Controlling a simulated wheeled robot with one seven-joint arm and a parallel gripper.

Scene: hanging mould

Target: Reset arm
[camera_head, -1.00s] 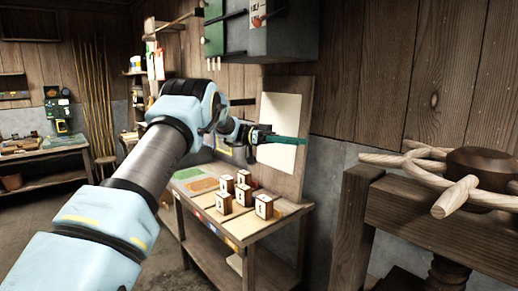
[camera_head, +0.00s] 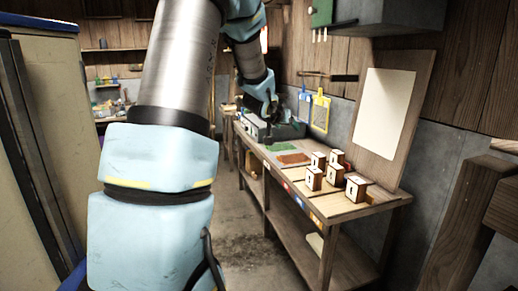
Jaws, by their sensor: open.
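My arm rises through the left half of the head view and bends down near the top. Its wrist ends above the far part of the workbench (camera_head: 372,213). My gripper (camera_head: 273,112) is small and dark there, over or in front of a grey box-like item (camera_head: 262,130). The jaws are open, and I see nothing held in them. The fingertips are hard to make out against the dark background.
Several pale wooden blocks (camera_head: 313,178) stand on the bench, by green and brown patches. A pale panel (camera_head: 385,112) leans behind them. A grey cabinet (camera_head: 392,17) hangs above. A tall cream cabinet (camera_head: 75,110) is close at left. Floor (camera_head: 245,220) beside the bench is clear.

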